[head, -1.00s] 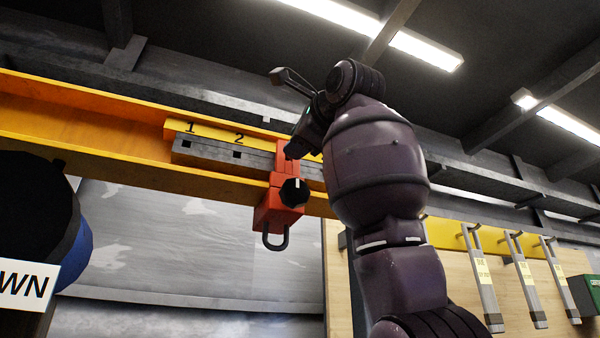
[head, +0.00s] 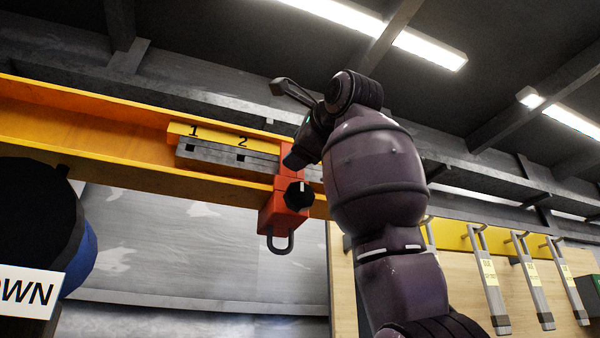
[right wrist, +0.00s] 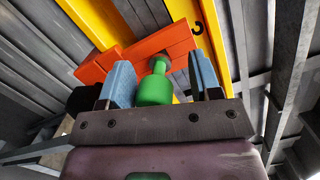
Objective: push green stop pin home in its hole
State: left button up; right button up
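The green stop pin (right wrist: 155,88) shows in the right wrist view, its wide end toward me and its narrow end at a dark round spot on the orange-red trolley block (right wrist: 118,66). The green body stands out from the block; how deep the pin sits is hidden. My right gripper (right wrist: 161,78) is open, with one blue-grey finger on each side of the pin. A gap shows on the pin's right; contact on its left cannot be told. In the head view the trolley (head: 283,208) hangs on the yellow beam (head: 95,130), and my right arm hides the pin. My left gripper is not in view.
A grey strip with square holes (head: 215,154) runs along the beam under a yellow plate numbered 1 and 2 (head: 215,135). A black knob (head: 298,195) and a shackle (head: 281,243) are on the trolley. Tagged grey bars (head: 490,285) hang at the right.

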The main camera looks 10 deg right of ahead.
jog(key=shift+o, duration=0.4)
jog(key=shift+s+d, duration=0.1)
jog(key=shift+s, duration=0.2)
jog(key=b+v, duration=0.3)
jog(key=v, duration=0.7)
jog(key=shift+b, duration=0.35)
jog(key=shift+s, duration=0.1)
